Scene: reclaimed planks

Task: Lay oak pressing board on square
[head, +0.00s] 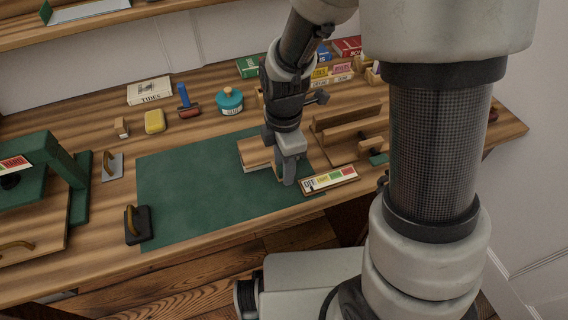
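My gripper (287,179) points down over the right part of the green mat (190,185). A light brown wooden piece with a pale lower edge, perhaps the oak pressing board (255,153), shows just left of and behind the gripper. Part of it is hidden by the gripper. I cannot tell whether the fingers hold it or whether it touches the mat. I cannot make out a separate square on the mat; the gripper and the wooden piece cover that area.
A strip with coloured patches (330,179) lies right of the gripper. A slotted wooden rack (345,128) stands behind it. A black block with a handle (138,225) sits at the mat's left edge. A green press (60,160) is far left. The mat's middle is clear.

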